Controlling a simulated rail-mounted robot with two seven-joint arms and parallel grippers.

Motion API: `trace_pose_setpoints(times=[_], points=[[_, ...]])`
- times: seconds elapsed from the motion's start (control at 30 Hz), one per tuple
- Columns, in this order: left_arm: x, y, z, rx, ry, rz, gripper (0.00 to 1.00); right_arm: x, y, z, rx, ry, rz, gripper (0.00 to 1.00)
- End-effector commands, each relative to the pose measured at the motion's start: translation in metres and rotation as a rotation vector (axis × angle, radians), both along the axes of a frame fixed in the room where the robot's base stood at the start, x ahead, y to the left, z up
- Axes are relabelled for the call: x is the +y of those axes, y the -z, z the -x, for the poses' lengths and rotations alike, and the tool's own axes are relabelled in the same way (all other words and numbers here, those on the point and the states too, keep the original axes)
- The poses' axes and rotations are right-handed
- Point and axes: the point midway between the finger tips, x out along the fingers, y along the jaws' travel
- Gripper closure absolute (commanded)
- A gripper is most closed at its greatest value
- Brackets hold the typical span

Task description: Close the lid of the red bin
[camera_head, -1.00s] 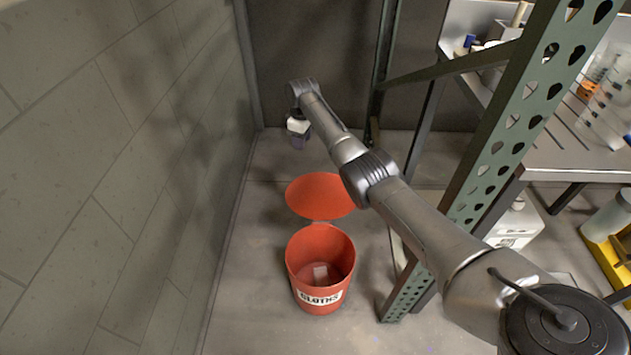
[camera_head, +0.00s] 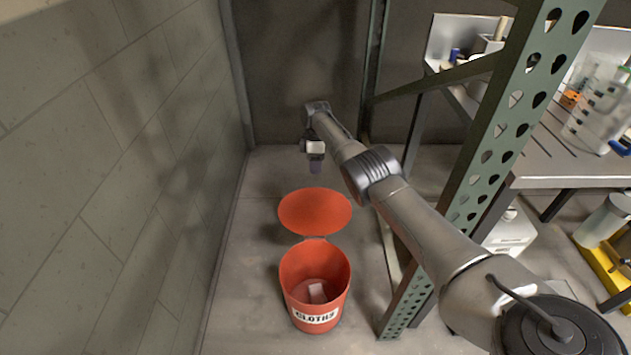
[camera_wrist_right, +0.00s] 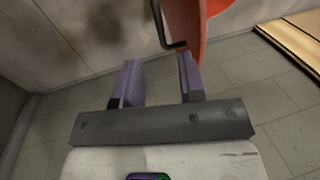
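The red bin (camera_head: 313,283) stands on the floor with a "CLOTHS" label on its front and a pale item (camera_head: 317,292) inside. Its round red lid (camera_head: 315,212) is open, swung back behind the bin on the far side. My right gripper (camera_head: 316,167) is above and beyond the lid's far edge, pointing down. In the right wrist view, its two purple fingers (camera_wrist_right: 160,82) are apart with nothing between them. The red lid (camera_wrist_right: 185,22) shows just beyond the right finger there, with a dark bracket at its edge. I cannot tell whether they touch. My left gripper is not in view.
A grey block wall (camera_head: 110,180) runs along the left side. A green perforated shelf post (camera_head: 490,160) and rack stand to the right, close to my right arm. A white jug (camera_head: 511,232) sits under the rack. Floor around the bin is clear.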

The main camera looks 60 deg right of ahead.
Motion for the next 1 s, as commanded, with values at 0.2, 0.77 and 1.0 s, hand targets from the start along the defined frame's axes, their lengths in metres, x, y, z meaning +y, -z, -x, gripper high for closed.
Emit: trace_pose_setpoints(times=[0.2, 0.77, 1.0], points=[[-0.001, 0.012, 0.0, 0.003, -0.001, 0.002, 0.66, 0.007, 0.044, 0.005, 0.001, 0.0, 0.001, 0.63], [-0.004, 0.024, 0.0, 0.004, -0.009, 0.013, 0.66, 0.014, 0.08, 0.008, -0.002, 0.0, 0.001, 0.63], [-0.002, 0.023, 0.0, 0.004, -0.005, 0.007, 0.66, 0.014, 0.08, 0.008, -0.001, 0.001, 0.0, 0.64]])
